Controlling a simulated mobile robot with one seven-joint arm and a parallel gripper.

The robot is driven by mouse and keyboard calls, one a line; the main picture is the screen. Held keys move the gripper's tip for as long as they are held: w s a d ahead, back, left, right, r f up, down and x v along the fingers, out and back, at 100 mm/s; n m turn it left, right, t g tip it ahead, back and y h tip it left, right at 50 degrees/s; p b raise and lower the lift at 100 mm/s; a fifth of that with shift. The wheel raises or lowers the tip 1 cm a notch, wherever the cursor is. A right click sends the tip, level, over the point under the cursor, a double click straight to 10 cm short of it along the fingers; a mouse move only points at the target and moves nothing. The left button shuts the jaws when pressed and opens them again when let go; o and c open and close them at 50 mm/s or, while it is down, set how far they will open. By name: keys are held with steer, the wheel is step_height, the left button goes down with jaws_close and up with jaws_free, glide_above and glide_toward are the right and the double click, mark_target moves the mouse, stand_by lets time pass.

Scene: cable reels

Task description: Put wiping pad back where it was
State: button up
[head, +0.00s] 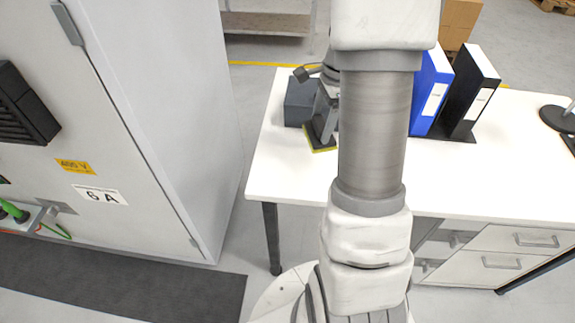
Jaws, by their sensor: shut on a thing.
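The white desk (290,180) stands behind my arm. My gripper (323,125) is low over its left part, partly hidden behind my own arm. A thin yellow edge (321,151) shows at the fingertips and looks like the wiping pad. My gripper is shut on it. Most of the pad is hidden by my gripper and arm, and I cannot tell whether it touches the desk top.
A dark grey box (297,104) stands on the desk just left of my gripper. A blue binder (430,90) and a black binder (472,92) stand right of my arm. A grey cabinet (150,120) is at left. The desk's front left is clear.

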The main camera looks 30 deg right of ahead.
steer(key=w+a+f+m, duration=0.1)
steer(key=a+f, duration=0.1)
steer(key=w+a+f+m+b, duration=0.1)
steer(key=a+f, duration=0.1)
steer(key=a, duration=0.1)
steer(key=w+a+f+m+b, duration=0.1)
steer(key=a+m, duration=0.1)
steer(key=shift+w+a+f+t, duration=0.1)
steer(key=shift+a+f+t, duration=0.05)
steer(key=shift+f+t, duration=0.2)
steer(key=shift+f+b, duration=0.85)
steer(key=shift+f, duration=1.15)
